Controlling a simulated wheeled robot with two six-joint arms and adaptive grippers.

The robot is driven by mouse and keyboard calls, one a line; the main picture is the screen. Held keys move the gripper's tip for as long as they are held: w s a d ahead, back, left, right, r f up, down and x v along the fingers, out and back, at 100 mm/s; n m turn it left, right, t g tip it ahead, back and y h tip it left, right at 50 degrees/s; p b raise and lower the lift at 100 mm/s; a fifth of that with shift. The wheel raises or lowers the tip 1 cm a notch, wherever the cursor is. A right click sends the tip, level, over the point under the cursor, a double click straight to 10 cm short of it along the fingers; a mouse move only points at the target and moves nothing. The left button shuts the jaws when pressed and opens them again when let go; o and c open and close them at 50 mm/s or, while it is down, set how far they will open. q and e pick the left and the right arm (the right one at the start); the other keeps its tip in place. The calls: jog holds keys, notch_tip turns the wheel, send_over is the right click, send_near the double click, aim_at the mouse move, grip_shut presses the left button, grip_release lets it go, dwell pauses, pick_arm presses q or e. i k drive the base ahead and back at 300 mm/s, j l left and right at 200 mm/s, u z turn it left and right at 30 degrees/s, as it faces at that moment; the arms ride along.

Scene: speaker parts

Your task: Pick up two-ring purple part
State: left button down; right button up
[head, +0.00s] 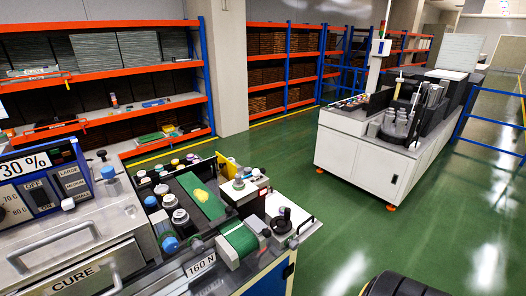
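No purple part with two rings can be made out for certain. Several small round parts (171,200) with pale, dark and coloured tops stand on the workstation (278,253) at the lower left, too small to tell their rings. More small parts (350,101) stand in a row on the white machine (352,151) at the right, also too small to identify. Neither of my grippers is in view.
A yellow piece (201,195) lies on a green strip at the workstation. A metal cure unit (84,275) with a control panel (50,180) stands at the left. Orange-and-blue shelves (100,74) line the back. Green floor (290,150) is clear between workstation and white machine. Blue railings (485,118) stand right.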

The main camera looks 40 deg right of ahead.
aim_at(281, 209)
jog(key=z, duration=1.6)
jog(key=l+u, duration=0.35)
jog(key=l, duration=0.3)
jog(key=l+u, duration=0.3)
jog(key=l, duration=0.35)
jog(key=k+l+u, duration=0.15)
jog(key=l+u, duration=0.2)
jog(key=l, duration=0.25)
jog(key=i+l+u, duration=0.15)
jog(key=l, duration=0.15)
